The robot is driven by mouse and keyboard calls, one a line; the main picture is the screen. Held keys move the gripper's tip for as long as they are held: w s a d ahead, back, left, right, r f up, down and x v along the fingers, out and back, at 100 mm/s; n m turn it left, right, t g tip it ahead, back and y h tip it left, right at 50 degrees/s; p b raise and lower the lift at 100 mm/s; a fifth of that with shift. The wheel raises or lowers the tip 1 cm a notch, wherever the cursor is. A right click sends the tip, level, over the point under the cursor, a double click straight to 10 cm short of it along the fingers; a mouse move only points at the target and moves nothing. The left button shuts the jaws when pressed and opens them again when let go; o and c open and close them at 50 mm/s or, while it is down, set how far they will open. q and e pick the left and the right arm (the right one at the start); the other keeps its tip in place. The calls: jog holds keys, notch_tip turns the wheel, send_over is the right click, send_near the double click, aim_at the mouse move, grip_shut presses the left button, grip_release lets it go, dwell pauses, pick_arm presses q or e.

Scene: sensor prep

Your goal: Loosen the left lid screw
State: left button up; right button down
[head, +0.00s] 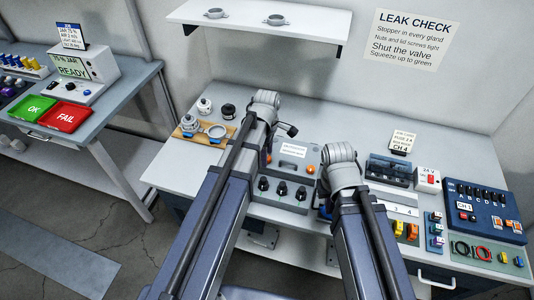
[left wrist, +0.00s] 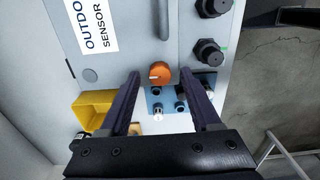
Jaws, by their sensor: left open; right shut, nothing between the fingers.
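The sensor box (head: 290,138) stands on the bench in the middle of the head view, with a white label on its lid. The left lid screw (left wrist: 160,74) is a round orange knob with a pale mark, at the lid's left end in the left wrist view. My left gripper (left wrist: 161,78) is open, its two dark fingers on either side of the knob's line, with a gap to each side. The height between fingertips and knob is hard to tell. The right lid screw (head: 311,169) is orange too. My right gripper is hidden behind its own arm.
Black cable glands (head: 282,187) line the box front. A blue plate with small fittings (left wrist: 180,95) and a yellow piece (left wrist: 93,108) lie near the left fingers. A wooden board with metal parts (head: 190,137) is left; a blue switch unit (head: 484,205) is right.

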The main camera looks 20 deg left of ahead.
pick_arm(q)
notch_tip(320, 180, up, 7)
jog(key=p, duration=0.7)
jog(key=shift+r, duration=0.2)
jog(key=shift+f, duration=0.1)
jog(key=shift+s+d+m, duration=0.2)
jog(key=shift+d+m, duration=0.05)
jog(key=shift+m, duration=0.05)
jog(key=s+d+m, duration=0.5)
jog(key=s+m, duration=0.2)
jog(key=m, duration=0.3)
jog(key=s+d+m+y+b, duration=0.1)
jog(key=s+d+m, duration=0.4)
jog(key=m, duration=0.6)
jog(key=shift+s+d+f, duration=0.15)
jog(key=shift+s+f, duration=0.25)
jog(key=shift+s, duration=0.75)
